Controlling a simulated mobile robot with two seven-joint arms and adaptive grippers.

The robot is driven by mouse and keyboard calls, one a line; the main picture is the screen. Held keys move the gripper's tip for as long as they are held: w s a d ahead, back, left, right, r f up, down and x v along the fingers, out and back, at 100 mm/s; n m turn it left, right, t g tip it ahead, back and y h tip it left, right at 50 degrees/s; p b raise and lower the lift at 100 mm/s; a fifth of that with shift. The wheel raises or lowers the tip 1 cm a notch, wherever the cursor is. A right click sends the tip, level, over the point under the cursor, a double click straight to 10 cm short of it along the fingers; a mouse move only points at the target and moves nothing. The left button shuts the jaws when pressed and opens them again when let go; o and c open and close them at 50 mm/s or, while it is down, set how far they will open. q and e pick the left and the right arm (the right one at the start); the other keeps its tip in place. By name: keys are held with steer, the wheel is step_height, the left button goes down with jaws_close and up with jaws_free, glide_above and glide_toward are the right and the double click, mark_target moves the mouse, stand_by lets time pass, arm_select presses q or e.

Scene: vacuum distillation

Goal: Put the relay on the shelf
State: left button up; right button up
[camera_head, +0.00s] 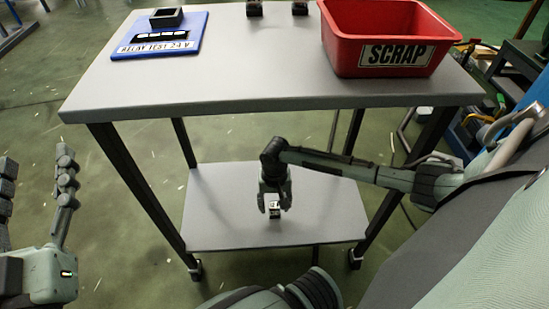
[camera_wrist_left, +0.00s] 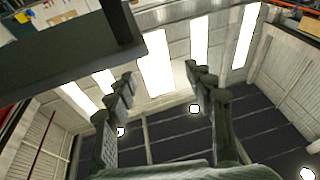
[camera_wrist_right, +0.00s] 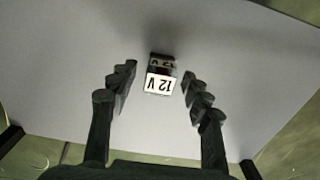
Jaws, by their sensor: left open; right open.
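A small relay (camera_head: 274,209) with a white label is on the grey lower shelf (camera_head: 225,215) of the table. My left gripper (camera_head: 37,165) is open and empty, pointing up, left of the table.
On the grey tabletop (camera_head: 260,75) are a blue relay test board (camera_head: 190,38) at left, a red SCRAP bin (camera_head: 350,55) at right and two small dark items (camera_head: 254,8) (camera_head: 299,8) at the back. The table legs frame the shelf. The rest of the shelf is clear.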

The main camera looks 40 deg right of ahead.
mark_target(274, 205)
steer(key=shift+r+p, duration=0.9)
steer(key=shift+r, duration=0.05)
arm_select(q)
steer(key=s+a+f+g+y+p, duration=0.1)
steer(key=a+f+g+y, duration=0.1)
steer(key=a+f+g, duration=0.35)
steer(key=a+f+g+y+p, duration=0.1)
steer(key=a+f+g+y, duration=0.15)
steer(key=f, duration=0.65)
arm_select(e)
steer(key=shift+r, duration=0.65)
steer(key=shift+r+p, duration=0.55)
steer(key=shift+r, duration=0.1)
arm_select(q)
steer(key=s+a+f+n+g+y+p, duration=0.2)
steer(key=s+a+f+g+y, duration=0.2)
steer(key=s+a+f+g, duration=0.55)
arm_select(e)
steer(key=shift+r, duration=0.65)
arm_select(q)
step_height(274, 205, down, 13)
steer(key=s+p, duration=0.1)
steer(key=p, duration=0.5)
steer(key=shift+s+a+t, duration=0.25)
steer(key=shift+a+t, duration=0.05)
steer(key=shift+t, duration=0.05)
arm_select(e)
step_height(274, 205, up, 6)
steer(key=shift+f, duration=0.25)
